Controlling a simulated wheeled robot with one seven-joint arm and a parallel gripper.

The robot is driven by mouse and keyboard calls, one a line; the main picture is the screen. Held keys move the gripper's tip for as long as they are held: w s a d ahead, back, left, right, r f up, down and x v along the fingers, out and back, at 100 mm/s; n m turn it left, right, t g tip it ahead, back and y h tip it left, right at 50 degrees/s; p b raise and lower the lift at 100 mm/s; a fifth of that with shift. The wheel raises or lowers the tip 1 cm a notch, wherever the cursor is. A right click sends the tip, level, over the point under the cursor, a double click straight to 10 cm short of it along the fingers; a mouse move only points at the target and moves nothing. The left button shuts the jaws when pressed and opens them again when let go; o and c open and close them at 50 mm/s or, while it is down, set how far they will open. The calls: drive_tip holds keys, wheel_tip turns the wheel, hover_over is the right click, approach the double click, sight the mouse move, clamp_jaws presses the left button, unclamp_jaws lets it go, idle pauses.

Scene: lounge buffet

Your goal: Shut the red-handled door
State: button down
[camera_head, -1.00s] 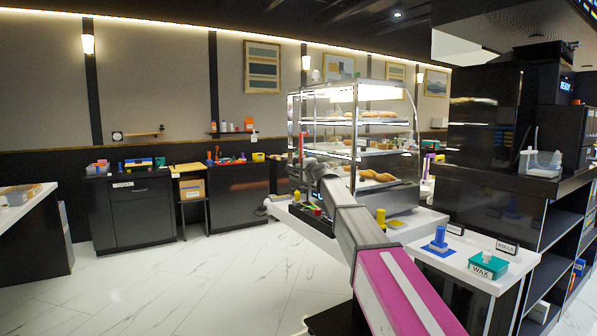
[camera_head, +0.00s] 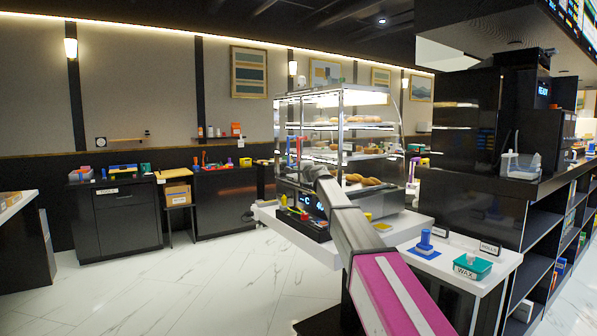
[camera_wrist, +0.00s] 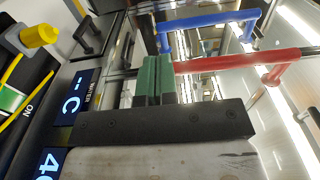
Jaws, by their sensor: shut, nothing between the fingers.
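The glass display case (camera_head: 340,100) stands on a white counter, with pastries on its shelves. A red handle (camera_head: 299,146) shows upright at its near left side, beside a blue handle (camera_head: 289,146). In the wrist view, the red handle (camera_wrist: 245,61) runs from the fingertips to the right, and the blue handle (camera_wrist: 208,20) lies above it. My gripper (camera_wrist: 160,80) has green fingertips pressed together and empty, close to the red handle's left end; whether they touch it I cannot tell. In the head view my arm hides the fingertips. How far the door stands open is unclear.
A control panel with a lit display (camera_wrist: 73,92) and a yellow knob (camera_wrist: 40,35) lie left of the gripper. A white counter (camera_head: 480,253) with a blue stamp-like item and a green box is at right. The marble floor (camera_head: 200,285) at left is clear.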

drive_tip(key=v, duration=1)
drive_tip(key=shift+s+d, duration=0.25)
drive_tip(key=shift+s, duration=0.05)
